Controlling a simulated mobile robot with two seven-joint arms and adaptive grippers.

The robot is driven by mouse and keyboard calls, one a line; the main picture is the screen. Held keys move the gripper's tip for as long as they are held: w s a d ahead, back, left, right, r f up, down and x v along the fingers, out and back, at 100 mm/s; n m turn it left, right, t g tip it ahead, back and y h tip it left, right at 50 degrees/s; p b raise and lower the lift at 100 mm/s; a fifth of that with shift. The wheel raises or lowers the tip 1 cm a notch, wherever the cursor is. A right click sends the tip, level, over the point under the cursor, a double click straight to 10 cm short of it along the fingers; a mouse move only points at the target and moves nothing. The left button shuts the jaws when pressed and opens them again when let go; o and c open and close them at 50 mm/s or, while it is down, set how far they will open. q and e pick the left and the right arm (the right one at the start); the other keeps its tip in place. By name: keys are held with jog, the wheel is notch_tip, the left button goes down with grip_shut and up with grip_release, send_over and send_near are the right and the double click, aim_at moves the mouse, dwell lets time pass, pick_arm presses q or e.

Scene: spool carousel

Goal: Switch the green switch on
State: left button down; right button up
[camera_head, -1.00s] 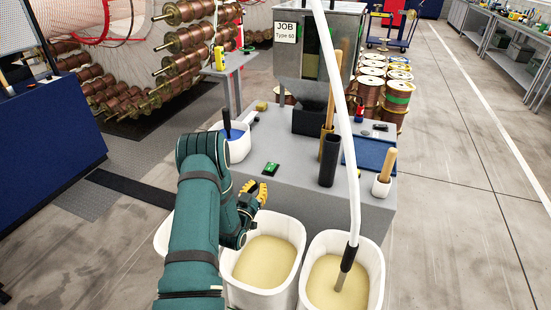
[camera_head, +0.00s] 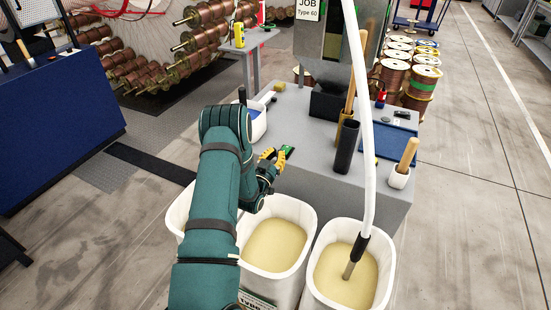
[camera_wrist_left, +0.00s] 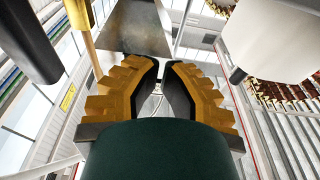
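The green switch (camera_head: 288,150) is a small dark box with a green face on the grey table, left of the black cup. My left gripper (camera_head: 274,157) has yellow fingers and is right beside the switch on its near left side, covering part of it. I cannot tell whether they touch. In the left wrist view, the fingertips (camera_wrist_left: 161,66) almost meet, with a thin gap and nothing held between them. The switch cannot be made out there. My right gripper is not in view.
On the grey table (camera_head: 315,180) stand a tall black cup (camera_head: 347,146), a wooden-handled tool in a white cup (camera_head: 398,179) and a white container (camera_head: 257,121). Bins of pale material (camera_head: 275,247) stand in front. A white hose (camera_head: 366,150) hangs into the right bin.

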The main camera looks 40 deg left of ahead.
pick_arm(q)
jog(key=r, duration=0.1)
send_over(284, 147)
jog(key=s+d, duration=0.3)
jog(key=shift+a+r, duration=0.1)
jog(key=shift+r, duration=0.1)
jog(key=f, duration=0.2)
jog(key=shift+s+f+b, duration=0.3)
jog(key=shift+f+b, duration=0.05)
jog(key=shift+s+f, duration=0.1)
jog(key=shift+f, duration=0.6)
